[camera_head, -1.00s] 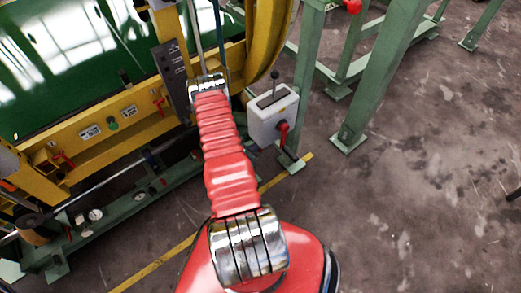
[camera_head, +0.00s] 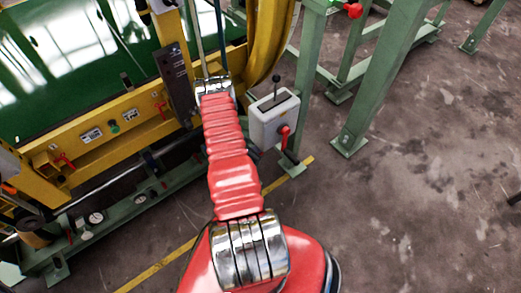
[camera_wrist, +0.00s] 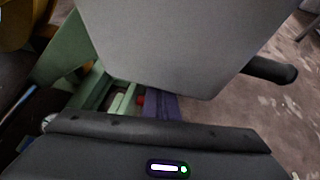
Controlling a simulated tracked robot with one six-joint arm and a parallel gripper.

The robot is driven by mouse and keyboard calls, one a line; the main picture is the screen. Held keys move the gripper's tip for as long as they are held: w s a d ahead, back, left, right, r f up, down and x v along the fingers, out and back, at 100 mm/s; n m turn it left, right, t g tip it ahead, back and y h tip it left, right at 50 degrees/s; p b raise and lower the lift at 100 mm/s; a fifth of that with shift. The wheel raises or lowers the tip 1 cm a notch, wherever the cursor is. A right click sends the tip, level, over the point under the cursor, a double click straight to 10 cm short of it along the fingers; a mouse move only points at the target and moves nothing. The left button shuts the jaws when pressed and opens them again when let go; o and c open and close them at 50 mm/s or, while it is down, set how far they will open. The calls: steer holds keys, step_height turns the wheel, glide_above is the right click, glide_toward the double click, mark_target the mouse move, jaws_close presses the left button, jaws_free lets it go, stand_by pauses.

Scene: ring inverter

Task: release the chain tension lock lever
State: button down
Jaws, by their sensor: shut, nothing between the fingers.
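Several levers show in the head view, and I cannot tell which is the chain tension lock lever. A red lever (camera_head: 285,136) hangs on the front of a pale grey box (camera_head: 273,118). A black-knobbed lever (camera_head: 275,86) stands on the box's top. A smaller red lever (camera_head: 160,107) sits on the yellow frame. My red arm reaches to the left of the box, and its far end is hidden there. In the wrist view, my dark gripper (camera_wrist: 155,132) is shut and empty below a large grey panel (camera_wrist: 180,45). A black handle (camera_wrist: 270,70) sticks out at the panel's right.
Green posts (camera_head: 372,80) stand right of the box. The yellow frame (camera_head: 100,145) and a green machine body (camera_head: 70,60) fill the left. A low green rail (camera_head: 115,205) carries gauges. The grey floor (camera_head: 430,200) at the right is open.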

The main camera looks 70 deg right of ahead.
steer(key=v, duration=1.3)
steer(key=shift+w+a+r, duration=0.15)
steer(key=shift+w+a, duration=0.05)
steer(key=shift+a, duration=0.1)
steer(key=w+a+r+m, duration=0.1)
steer(key=w+r+m, duration=0.15)
steer(key=r, duration=0.55)
steer(key=w+a+r+m+g, duration=0.1)
steer(key=w+a+r+m, duration=0.15)
steer(key=r, duration=0.65)
steer(key=w+a+r+m, duration=0.15)
steer(key=w+r, duration=0.25)
steer(key=r, duration=0.4)
steer(key=w+a+r+m+t+y, duration=0.1)
steer(key=a+r+m+t+y, duration=0.2)
steer(key=a+r, duration=0.9)
steer(key=s+a+r+m+t+y, duration=0.1)
steer(key=a+r+t+y, duration=0.1)
steer(key=a+r, duration=0.3)
steer(key=s+a+r+m+t+y, duration=0.1)
steer(key=a+r+t+y, duration=0.2)
steer(key=a, duration=1)
steer(key=s+a+r+m+t+y, duration=0.2)
steer(key=a+r+y, duration=0.1)
steer(key=a+r, duration=0.5)
steer(key=shift+a+r, duration=0.4)
steer(key=shift+a, duration=0.75)
